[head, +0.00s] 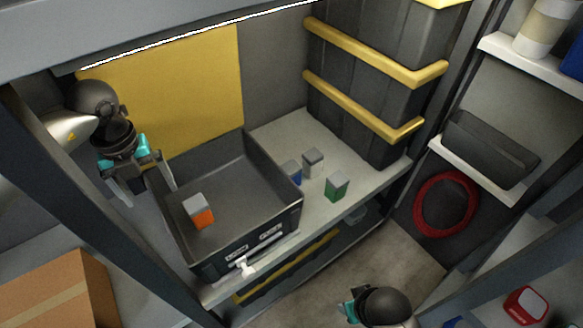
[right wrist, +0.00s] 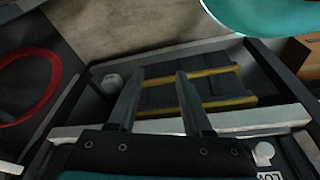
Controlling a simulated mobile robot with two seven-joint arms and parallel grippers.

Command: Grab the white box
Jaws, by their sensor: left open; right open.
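The white box (head: 313,163) is a small upright block with a grey-white body. It stands on the grey bench right of the dark bin, just behind a blue box (head: 292,172) and a green box (head: 337,186). My left gripper (head: 147,192) is open and empty at the bin's left side, well away from the white box. My right gripper (right wrist: 157,85) is open and empty in the right wrist view; in the head view its arm shows at the bottom edge, low in front of the bench. The white box is not visible in the right wrist view.
The dark bin (head: 284,199) holds an orange box (head: 202,211) with a grey top. Dark panels with yellow rails (head: 362,104) stand behind the bench. A frame post rises at left, near a cardboard box (head: 58,290). A red coil (head: 446,204) hangs at right.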

